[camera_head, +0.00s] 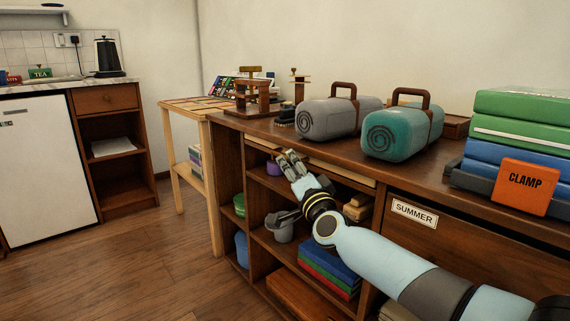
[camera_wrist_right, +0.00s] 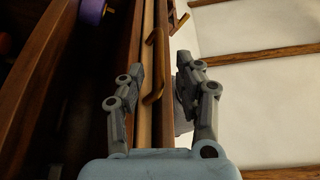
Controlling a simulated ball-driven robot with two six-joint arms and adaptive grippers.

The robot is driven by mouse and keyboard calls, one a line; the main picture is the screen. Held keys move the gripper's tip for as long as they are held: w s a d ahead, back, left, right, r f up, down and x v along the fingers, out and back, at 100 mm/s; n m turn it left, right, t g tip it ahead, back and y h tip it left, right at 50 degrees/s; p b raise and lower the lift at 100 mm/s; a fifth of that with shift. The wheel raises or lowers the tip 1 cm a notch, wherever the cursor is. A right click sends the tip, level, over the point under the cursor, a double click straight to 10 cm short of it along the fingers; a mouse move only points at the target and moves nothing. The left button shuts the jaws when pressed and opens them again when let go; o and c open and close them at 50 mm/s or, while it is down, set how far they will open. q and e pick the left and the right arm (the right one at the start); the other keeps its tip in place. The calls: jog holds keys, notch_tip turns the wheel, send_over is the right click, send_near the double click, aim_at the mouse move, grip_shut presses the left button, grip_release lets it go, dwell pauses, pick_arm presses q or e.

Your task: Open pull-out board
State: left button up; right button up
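The pull-out board (camera_head: 345,174) shows as a thin pale wooden strip under the top of the brown cabinet (camera_head: 465,196). It looks pushed in, its front edge about level with the cabinet front. My right gripper (camera_head: 289,161) is at the board's front. In the wrist view its fingers (camera_wrist_right: 160,78) are apart, one on each side of the handle; I cannot tell whether they touch it. My left gripper is not in view.
A grey case (camera_head: 325,118) and a teal case (camera_head: 395,132) stand on the cabinet top. Floor (camera_head: 150,260) at left is clear.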

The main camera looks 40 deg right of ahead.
aim_at(285, 157)
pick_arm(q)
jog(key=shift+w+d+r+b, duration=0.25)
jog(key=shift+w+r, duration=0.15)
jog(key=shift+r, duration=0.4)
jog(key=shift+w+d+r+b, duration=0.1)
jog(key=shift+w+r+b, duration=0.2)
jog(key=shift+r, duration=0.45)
pick_arm(e)
jog(key=shift+x, duration=2.35)
jog(key=shift+f, duration=0.1)
jog(key=shift+c, duration=0.4)
grip_shut()
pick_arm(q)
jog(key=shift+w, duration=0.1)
pick_arm(e)
jog(key=shift+a, duration=0.1)
